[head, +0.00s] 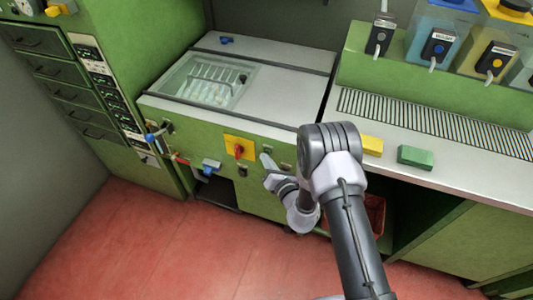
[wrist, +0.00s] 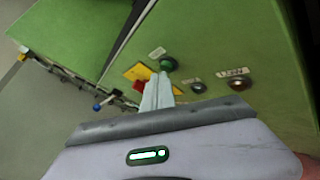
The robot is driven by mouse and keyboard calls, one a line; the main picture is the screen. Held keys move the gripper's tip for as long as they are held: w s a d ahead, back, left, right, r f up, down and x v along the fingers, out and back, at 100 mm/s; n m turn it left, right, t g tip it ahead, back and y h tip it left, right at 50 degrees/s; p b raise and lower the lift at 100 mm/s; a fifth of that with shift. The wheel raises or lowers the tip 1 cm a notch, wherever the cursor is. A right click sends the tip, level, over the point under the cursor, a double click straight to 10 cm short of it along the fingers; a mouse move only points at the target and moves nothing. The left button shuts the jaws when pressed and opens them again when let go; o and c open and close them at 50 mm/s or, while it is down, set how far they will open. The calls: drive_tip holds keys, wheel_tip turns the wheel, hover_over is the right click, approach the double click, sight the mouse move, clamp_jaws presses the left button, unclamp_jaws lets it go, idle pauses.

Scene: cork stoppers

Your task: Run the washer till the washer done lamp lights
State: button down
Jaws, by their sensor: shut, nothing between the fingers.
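The washer (head: 300,62) is a green cabinet with a pale top and a window over a rack. Its front carries a red knob on a yellow plate (head: 229,141). In the wrist view the yellow plate (wrist: 137,72) is partly behind my fingers. A green round button (wrist: 168,63) sits just beyond the fingertips. To its right are a small dark round fitting (wrist: 199,87) and a dull reddish round lamp (wrist: 238,83) with a pale centre. Their labels are too blurred to read. My gripper (head: 265,157) is shut and empty, pointing at the panel near the button; contact cannot be told.
A blue-handled valve (head: 209,167) and other pipe fittings stick out of the front at left. A yellow block (head: 372,145) and a green block (head: 415,157) lie on the right counter. Tanks with dark taps (head: 438,47) stand behind. The red floor in front is clear.

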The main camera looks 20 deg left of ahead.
drive_tip(key=shift+s, duration=0.75)
drive_tip(key=shift+s, duration=0.1)
drive_tip(key=shift+s+a+p, duration=0.2)
drive_tip(key=shift+s+p, duration=0.2)
drive_tip(key=shift+s, duration=2)
